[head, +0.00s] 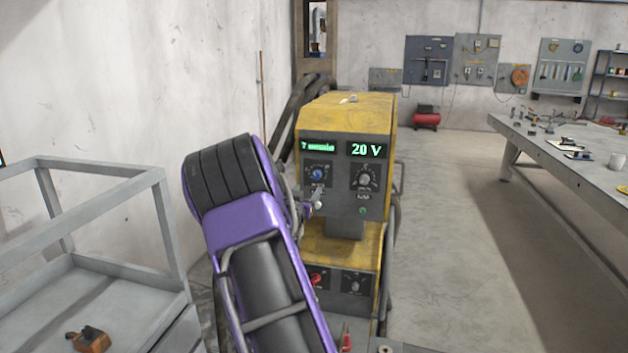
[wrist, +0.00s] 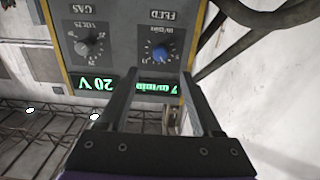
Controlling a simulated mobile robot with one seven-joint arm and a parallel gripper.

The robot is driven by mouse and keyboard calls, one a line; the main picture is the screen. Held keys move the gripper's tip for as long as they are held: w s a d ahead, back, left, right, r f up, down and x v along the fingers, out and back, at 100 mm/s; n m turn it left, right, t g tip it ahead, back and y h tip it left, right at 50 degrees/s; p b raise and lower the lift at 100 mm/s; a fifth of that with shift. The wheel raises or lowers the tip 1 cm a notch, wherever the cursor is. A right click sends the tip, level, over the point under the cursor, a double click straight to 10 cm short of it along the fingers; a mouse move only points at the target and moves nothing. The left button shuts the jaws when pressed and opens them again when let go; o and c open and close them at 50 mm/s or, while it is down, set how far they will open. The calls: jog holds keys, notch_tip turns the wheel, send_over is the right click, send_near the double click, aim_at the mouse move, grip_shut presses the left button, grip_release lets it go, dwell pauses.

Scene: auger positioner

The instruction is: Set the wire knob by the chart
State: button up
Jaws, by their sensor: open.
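The yellow and grey welding machine (head: 345,115) stands ahead, its left display reading "7 m/min" and its right "20 V". The blue knob (head: 318,174), under the left display, is marked FEED m/min in the wrist view (wrist: 161,52), which shows the panel upside down. I take it as the wire knob. My gripper (wrist: 160,73) is open and empty, its fingertips on either side just short of the blue knob in that view; contact cannot be told. In the head view my gripper (head: 318,190) is just below the knob, small and partly hidden. I cannot make out a chart.
A grey knob marked VOLTS (head: 364,181) sits right of the blue one. Lower down are a red knob (head: 316,278) and another dark knob (head: 354,283). Dark hoses (head: 292,110) run behind the machine.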

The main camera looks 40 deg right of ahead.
aim_at(316, 177)
jog(key=x, duration=1)
jog(key=shift+a, duration=0.1)
jog(key=shift+c, duration=0.2)
grip_shut()
